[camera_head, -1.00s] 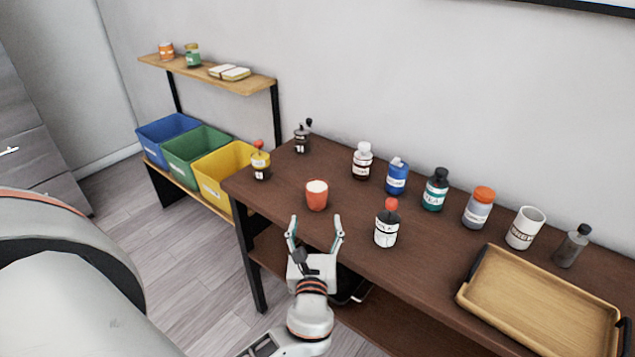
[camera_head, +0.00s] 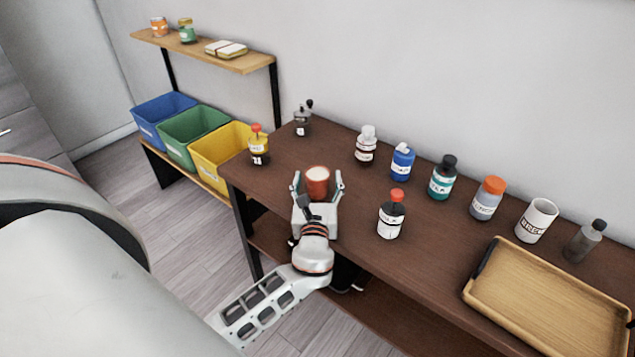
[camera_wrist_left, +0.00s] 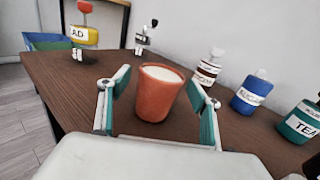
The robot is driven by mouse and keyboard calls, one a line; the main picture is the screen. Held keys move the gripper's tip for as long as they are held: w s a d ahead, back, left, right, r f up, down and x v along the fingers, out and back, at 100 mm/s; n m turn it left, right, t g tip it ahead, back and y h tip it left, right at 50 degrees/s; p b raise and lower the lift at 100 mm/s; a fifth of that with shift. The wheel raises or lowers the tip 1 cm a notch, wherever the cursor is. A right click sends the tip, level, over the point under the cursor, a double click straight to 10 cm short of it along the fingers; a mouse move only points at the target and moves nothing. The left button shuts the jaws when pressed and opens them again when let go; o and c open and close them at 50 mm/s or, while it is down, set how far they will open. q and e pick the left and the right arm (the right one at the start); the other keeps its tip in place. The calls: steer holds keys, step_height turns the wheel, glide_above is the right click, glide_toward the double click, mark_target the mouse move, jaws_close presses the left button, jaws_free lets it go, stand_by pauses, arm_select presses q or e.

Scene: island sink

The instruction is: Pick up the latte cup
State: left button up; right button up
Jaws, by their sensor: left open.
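The latte cup (camera_head: 317,181) is a small orange-red cup with a pale, creamy top, standing upright on the dark brown table. It also shows in the left wrist view (camera_wrist_left: 158,97). My left gripper (camera_head: 317,187) is open, with one finger on each side of the cup. In the left wrist view the fingers (camera_wrist_left: 160,95) flank the cup, with a gap visible on the left; I cannot tell whether the right finger touches it. The gripper body hides nothing of the cup's rim. My right gripper is not in view.
A red-capped bottle (camera_head: 391,214) stands right of the cup. Coloured bins (camera_head: 222,155) are beyond the table's left end.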

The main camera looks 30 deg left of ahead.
arm_select(q)
steer(key=shift+w+a, duration=0.2)
steer(key=shift+w, duration=0.15)
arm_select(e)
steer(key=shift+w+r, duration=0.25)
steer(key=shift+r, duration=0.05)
arm_select(q)
steer(key=c, duration=1.4)
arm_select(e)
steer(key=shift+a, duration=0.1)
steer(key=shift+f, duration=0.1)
